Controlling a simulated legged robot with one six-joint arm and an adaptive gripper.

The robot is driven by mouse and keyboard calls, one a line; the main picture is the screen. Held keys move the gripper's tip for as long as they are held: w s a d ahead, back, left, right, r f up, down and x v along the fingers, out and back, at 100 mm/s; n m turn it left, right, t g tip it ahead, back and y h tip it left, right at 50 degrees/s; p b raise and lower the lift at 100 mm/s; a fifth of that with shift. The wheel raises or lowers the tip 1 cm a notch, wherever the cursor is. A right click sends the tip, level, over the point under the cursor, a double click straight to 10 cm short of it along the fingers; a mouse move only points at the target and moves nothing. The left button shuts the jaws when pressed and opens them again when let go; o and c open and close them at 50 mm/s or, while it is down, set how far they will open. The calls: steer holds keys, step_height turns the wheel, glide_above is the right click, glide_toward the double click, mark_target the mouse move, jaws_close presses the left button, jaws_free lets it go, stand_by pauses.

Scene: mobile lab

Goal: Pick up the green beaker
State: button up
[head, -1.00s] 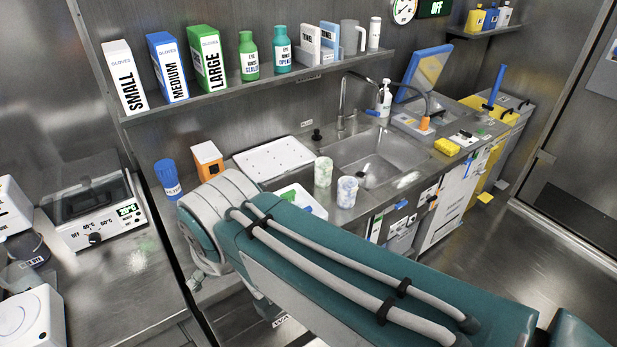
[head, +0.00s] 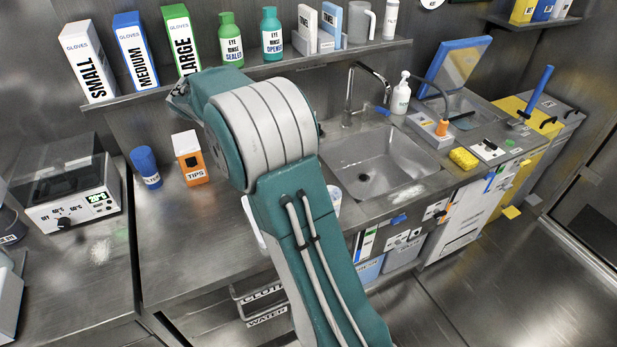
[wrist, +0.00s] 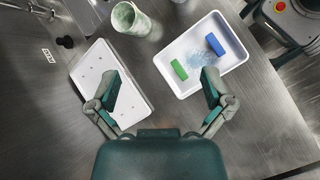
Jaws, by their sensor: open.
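A cup with greenish mottling, likely the green beaker (wrist: 130,19), stands on the steel counter at the top of the wrist view, left of centre. My gripper (wrist: 161,92) is open and empty, with its fingers spread wide above the counter. The beaker is beyond the fingertips and slightly left of the midline, not between them. In the head view my arm hides the gripper and most of that counter area. Only a pale sliver of a cup (head: 334,199) shows at the arm's right edge, and I cannot tell which cup it is.
In the wrist view a white perforated board (wrist: 130,84) lies by the left finger. A white tray (wrist: 184,84) with a green and a blue block lies beyond the right finger. The sink (head: 377,165) is right of my arm, and the shelf (head: 290,68) with glove boxes is above.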

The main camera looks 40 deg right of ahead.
steer(key=w+d+f+n+g+h, duration=0.1)
steer(key=w+d+f, duration=0.1)
steer(key=f, duration=0.3)
steer(key=w+d+f+n+g+h, duration=0.1)
steer(key=w+d+f+g, duration=0.1)
steer(key=f, duration=0.3)
steer(key=w+d+f+n+g+h, duration=0.1)
steer(key=w+d+f, duration=0.1)
steer(key=d+f, duration=0.2)
steer(key=shift+w+d+f+h, duration=0.1)
steer(key=shift+d+f+h, duration=0.15)
steer(key=shift+f, duration=0.9)
steer(key=shift+d+f+g+h, duration=0.1)
steer(key=shift+f+g+h, duration=0.05)
steer(key=shift+g+h, duration=0.15)
steer(key=x, duration=1)
steer(key=shift+d, duration=0.3)
steer(key=c, duration=0.9)
